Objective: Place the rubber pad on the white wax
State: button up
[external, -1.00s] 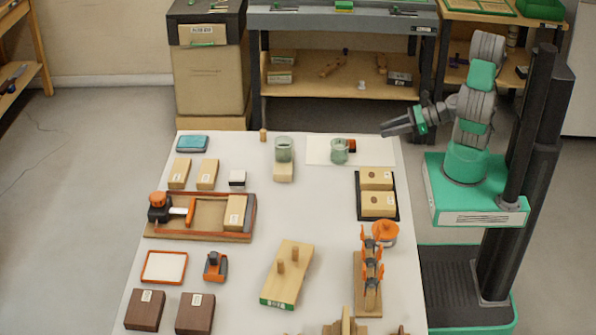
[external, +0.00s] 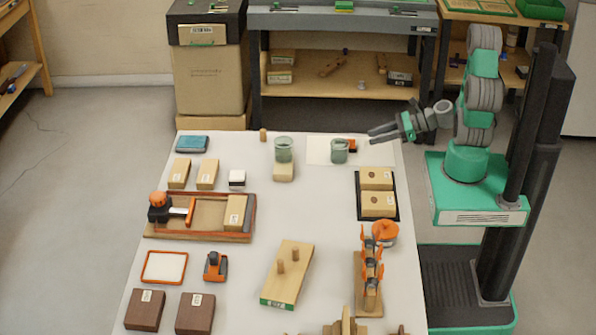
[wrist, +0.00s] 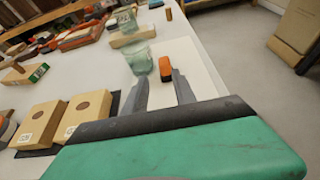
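No label names the rubber pad or the white wax. A flat blue block (external: 192,144) at the table's far left corner may be the pad. A white slab in an orange frame (external: 164,267) at the front left may be the wax; a small white-topped dark block (external: 237,178) is another white piece. My gripper (external: 371,135) is above the far right of the table, far from these. In the wrist view my gripper (wrist: 161,90) has its fingers apart with nothing between them. A small orange and black object (wrist: 165,68) shows beyond the fingertips.
A black tray (external: 376,218) with two wooden blocks lies at right. An orange-pegged stand (external: 368,285) rises at front right.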

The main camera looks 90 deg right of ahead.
aim_at(355, 141)
jog(key=shift+w+d+f, duration=0.2)
jog(key=shift+w, duration=0.1)
jog(key=shift+b+x, duration=0.8)
jog(key=shift+x, duration=2.75)
jog(key=shift+d, duration=0.25)
jog(key=shift+c, duration=0.3)
grip_shut()
